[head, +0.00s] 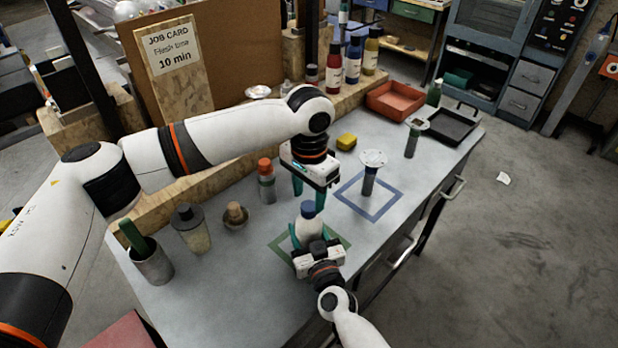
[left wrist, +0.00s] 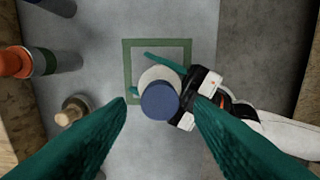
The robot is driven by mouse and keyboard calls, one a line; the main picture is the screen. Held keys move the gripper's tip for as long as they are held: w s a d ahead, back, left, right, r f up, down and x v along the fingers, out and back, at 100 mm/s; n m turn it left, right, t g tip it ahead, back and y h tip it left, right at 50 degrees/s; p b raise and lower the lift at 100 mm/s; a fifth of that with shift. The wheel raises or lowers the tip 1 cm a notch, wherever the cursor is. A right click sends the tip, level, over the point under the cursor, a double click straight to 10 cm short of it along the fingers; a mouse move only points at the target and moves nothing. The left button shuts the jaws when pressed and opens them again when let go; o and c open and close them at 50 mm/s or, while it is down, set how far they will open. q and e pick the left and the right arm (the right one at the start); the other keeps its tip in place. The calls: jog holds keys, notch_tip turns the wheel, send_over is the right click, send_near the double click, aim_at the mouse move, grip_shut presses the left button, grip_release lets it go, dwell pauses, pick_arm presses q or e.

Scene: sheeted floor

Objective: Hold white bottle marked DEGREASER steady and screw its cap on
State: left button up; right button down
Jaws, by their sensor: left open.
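A white bottle (head: 305,234) stands upright inside the green square outline on the bench; its marking cannot be read. A blue cap (head: 308,209) sits on top of its neck; how tightly it is seated cannot be told. My right gripper (head: 307,237) comes from the front with its teal fingers closed around the bottle's body. My left gripper (head: 309,194) points down above the bottle, open. In the left wrist view the cap (left wrist: 160,100) lies between and beyond the open fingers, apart from them, and covers part of the bottle (left wrist: 158,76).
A blue square (head: 383,215) with a dark round-topped object (head: 370,178) lies right. A red tray (head: 394,98) and black tray (head: 453,126) are at the back.

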pick_arm(q)
jog(key=shift+f, duration=1.4)
jog(key=shift+c, duration=0.2)
jog(key=c, duration=1)
jog(key=o, duration=1.2)
jog(key=shift+r, duration=0.1)
notch_tip(320, 180, up, 12)
jog(key=shift+f, duration=0.1)
